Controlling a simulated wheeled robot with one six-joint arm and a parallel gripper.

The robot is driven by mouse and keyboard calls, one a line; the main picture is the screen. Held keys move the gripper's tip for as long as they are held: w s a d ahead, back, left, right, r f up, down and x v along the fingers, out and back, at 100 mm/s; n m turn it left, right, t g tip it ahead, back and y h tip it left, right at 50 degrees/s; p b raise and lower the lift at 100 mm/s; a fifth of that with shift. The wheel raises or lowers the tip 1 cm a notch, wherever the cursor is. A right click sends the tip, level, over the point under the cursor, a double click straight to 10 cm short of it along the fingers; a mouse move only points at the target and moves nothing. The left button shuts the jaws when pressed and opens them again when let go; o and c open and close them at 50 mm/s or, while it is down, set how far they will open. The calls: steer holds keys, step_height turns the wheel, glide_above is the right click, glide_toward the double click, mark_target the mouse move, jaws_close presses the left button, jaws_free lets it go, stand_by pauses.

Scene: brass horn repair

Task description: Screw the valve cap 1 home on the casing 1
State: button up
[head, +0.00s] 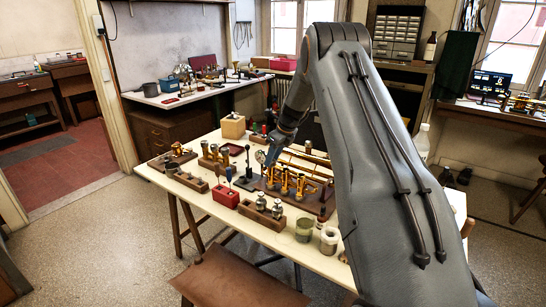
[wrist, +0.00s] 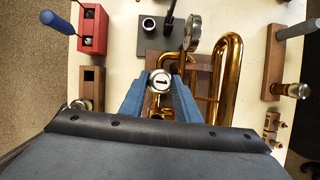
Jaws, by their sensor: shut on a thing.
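The valve cap 1 (wrist: 160,80), a silvery round cap marked "1", sits between the two blue fingers of my gripper (wrist: 160,88) in the wrist view. My gripper is shut on it. In the head view my gripper (head: 270,158) reaches down over the brass horn (head: 285,182), whose upright valve casings stand in a row. In the wrist view the horn's brass tubing (wrist: 231,75) curves just right of my gripper. Casing 1 is hidden under the cap and fingers in the wrist view, so I cannot tell whether the cap touches it.
A round dial gauge (wrist: 193,30) stands close beyond my gripper. A red block (wrist: 93,28) with a blue-handled tool and a wooden block (wrist: 91,83) lie left. Jars (head: 329,240) stand near the table's front edge. Wooden stands with brass parts (head: 216,155) sit on the left.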

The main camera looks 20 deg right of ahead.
steer(key=shift+m, duration=0.4)
steer(key=shift+r+p, duration=0.1)
steer(key=shift+p, duration=0.3)
steer(key=o, duration=1.2)
steer(key=shift+m, duration=0.3)
steer(key=shift+o, duration=0.2)
